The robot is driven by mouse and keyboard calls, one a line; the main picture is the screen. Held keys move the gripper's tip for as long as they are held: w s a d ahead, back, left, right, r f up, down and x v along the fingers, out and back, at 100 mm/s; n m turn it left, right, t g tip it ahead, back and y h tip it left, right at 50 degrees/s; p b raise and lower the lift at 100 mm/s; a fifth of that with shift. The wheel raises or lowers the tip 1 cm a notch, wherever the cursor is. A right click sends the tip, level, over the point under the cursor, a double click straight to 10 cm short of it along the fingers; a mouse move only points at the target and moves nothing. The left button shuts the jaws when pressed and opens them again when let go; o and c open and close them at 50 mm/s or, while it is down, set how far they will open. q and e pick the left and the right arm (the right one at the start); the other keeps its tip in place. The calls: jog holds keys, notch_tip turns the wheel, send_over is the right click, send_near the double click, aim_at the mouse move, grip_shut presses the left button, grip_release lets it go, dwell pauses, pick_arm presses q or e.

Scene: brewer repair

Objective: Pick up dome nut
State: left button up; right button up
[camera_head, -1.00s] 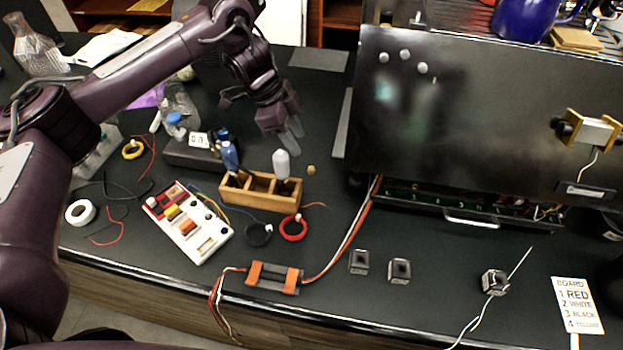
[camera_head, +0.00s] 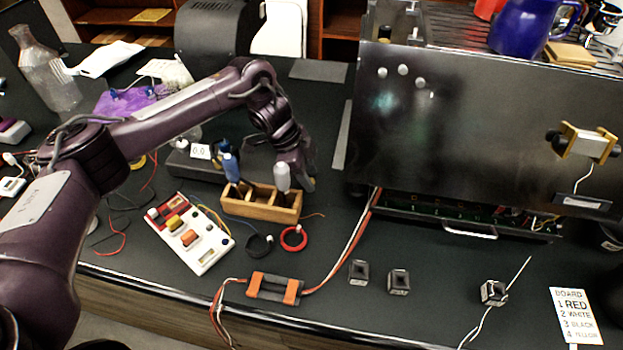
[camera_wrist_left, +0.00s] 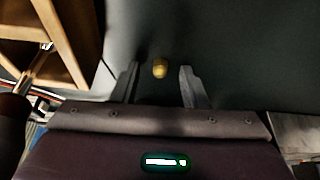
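The dome nut (camera_wrist_left: 160,68) is a small brass-coloured piece standing on the dark bench top in the left wrist view. My left gripper (camera_wrist_left: 159,80) is open there, with one finger on each side of the nut and a visible gap to both. I cannot tell exactly how high the fingertips are above the bench. In the head view my left gripper (camera_head: 305,180) points down just right of the white bottle, and it hides the nut. My right gripper is not in view.
A wooden divided box (camera_head: 262,209) stands close beside my left gripper, holding a white bottle (camera_head: 282,178). The big dark panel (camera_head: 470,125) rises to the right. Wires (camera_head: 350,245) run across the bench in front. A red ring (camera_head: 293,238) lies nearby.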

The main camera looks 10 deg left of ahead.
pick_arm(q)
grip_shut()
jog(key=shift+r, duration=0.2)
